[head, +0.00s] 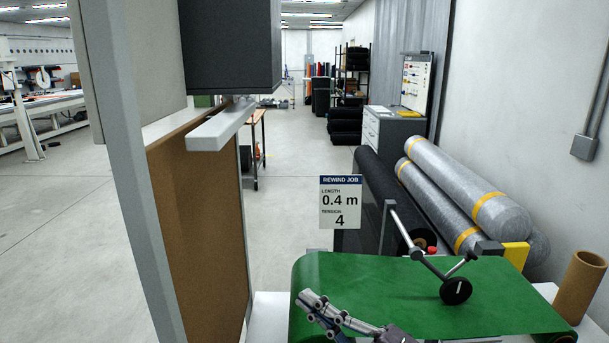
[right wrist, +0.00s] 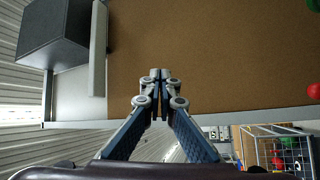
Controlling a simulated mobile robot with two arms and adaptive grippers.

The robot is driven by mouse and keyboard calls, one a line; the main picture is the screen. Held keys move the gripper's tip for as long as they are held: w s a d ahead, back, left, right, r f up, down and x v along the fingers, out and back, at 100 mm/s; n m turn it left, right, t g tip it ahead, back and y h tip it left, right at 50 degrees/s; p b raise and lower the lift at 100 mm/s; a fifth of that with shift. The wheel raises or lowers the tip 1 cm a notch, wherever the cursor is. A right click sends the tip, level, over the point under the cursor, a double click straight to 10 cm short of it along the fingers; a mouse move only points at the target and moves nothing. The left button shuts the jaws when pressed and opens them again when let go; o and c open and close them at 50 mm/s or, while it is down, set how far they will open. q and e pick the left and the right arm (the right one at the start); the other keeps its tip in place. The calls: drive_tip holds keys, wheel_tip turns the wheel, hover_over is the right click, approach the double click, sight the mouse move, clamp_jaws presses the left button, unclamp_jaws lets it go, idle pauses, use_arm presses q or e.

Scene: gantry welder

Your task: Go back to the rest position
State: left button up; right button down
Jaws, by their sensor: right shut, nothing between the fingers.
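My right gripper (head: 310,298) shows at the bottom of the head view, in front of the near left part of the green sheet (head: 390,290). In the right wrist view its fingertips (right wrist: 160,76) meet, with nothing between them, seen against a brown board (right wrist: 220,60). I cannot tell how far the fingertips are from the green sheet or the board. My left gripper is in neither view.
A grey-framed brown panel (head: 205,215) with a black box (head: 230,45) and a grey bar (head: 220,125) rises at left. A jointed arm with a black wheel (head: 456,291) sits over the green sheet. A cardboard tube (head: 580,285) stands at right. Open floor (head: 70,220) lies left.

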drive_tip(key=w+d+f+m+t+h, duration=0.25)
drive_tip(key=d+m+t+h, duration=0.35)
drive_tip(key=m, duration=0.3)
drive_tip(key=s+d+f+m+g+h, duration=0.4)
drive_tip(key=d+f+m+g+h, duration=0.2)
drive_tip(key=d+f+m+h, duration=0.75)
drive_tip(key=s+f+g+y, duration=0.2)
drive_tip(key=s+f+g, duration=0.3)
drive_tip(key=s+f, duration=0.45)
drive_tip(key=s+f+g+y, duration=0.2)
drive_tip(key=s+f+g, duration=0.4)
drive_tip(key=s, duration=0.7)
wheel_tip(320, 180, down, 30)
drive_tip(key=s+b, duration=0.2)
use_arm(q)
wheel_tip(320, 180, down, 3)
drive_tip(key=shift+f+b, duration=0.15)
drive_tip(key=shift+b, duration=0.5)
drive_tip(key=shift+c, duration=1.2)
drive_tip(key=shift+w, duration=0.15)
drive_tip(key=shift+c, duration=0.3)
use_arm(e)
drive_tip(key=s+d+f+g, duration=0.1)
drive_tip(key=s+d+f, duration=0.1)
drive_tip(key=s+f, duration=1.4)
drive_tip(key=shift+s+d+f+h, duration=0.35)
drive_tip(key=shift+s+d+f, duration=0.05)
drive_tip(key=shift+s, duration=0.25)
